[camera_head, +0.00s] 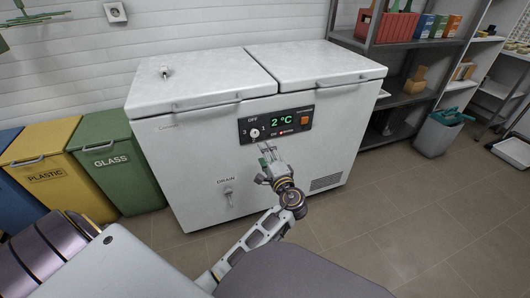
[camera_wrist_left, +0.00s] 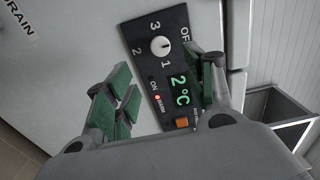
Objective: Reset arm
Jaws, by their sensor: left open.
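My left gripper (camera_head: 266,158) is in front of the white chest freezer (camera_head: 190,150), just below its dark control panel (camera_head: 290,117). In the left wrist view my left gripper (camera_wrist_left: 165,92) is open and empty, its green-padded fingers apart. The panel's white knob (camera_wrist_left: 160,45) and green 2 °C display (camera_wrist_left: 180,91) appear between and beyond the fingers. The knob also shows in the head view (camera_head: 254,133), apart from the gripper. My right gripper is not in view.
Green glass (camera_head: 110,160) and yellow plastic (camera_head: 50,175) bins stand left of the freezer. A grey shelf (camera_head: 400,95) and a grey bin (camera_head: 437,133) stand at the right. The floor (camera_head: 400,220) at the right front is clear.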

